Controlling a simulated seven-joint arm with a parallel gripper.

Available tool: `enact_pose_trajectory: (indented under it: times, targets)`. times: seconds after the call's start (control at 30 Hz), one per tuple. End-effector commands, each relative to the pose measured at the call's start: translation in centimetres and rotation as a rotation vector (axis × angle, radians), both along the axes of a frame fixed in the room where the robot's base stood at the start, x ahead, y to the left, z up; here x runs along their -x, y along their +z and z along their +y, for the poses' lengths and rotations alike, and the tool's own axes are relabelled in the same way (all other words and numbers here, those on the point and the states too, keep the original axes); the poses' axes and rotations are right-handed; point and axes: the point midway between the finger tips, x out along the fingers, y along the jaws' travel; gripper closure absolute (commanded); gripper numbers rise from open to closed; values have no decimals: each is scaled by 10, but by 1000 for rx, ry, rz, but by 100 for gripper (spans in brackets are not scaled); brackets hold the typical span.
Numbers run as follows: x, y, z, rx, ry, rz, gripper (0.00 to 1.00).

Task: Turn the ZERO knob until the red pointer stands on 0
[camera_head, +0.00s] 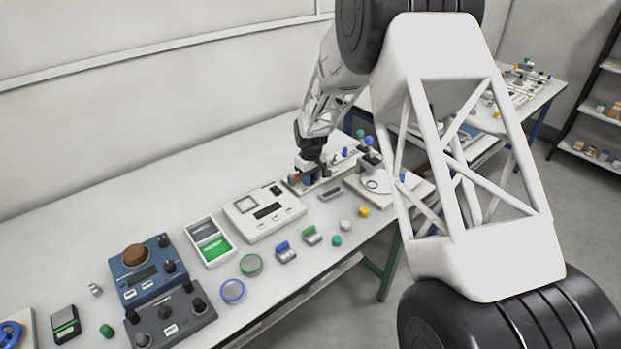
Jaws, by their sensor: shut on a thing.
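My gripper (311,166) is at the far end of the near white table, low over a pale instrument (318,184) with small blue and orange parts. Its fingers are shut on a small part there, probably the ZERO knob, which they mostly hide. The label is too small to read. I cannot make out the red pointer or its 0 mark at this distance.
A white scale (264,211) stands left of the gripper, and a round white plate (377,182) right of it. Small blocks, a yellow cap (363,211) and a blue dial box (146,270) are nearer. My arm hides much of the right side.

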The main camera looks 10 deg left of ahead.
Motion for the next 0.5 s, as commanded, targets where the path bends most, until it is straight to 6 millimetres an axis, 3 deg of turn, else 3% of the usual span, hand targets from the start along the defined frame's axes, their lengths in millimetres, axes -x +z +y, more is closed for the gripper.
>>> enact_pose_trajectory:
  times: [0.5]
  targets:
    - [0,1,0,0,-214,0,93]
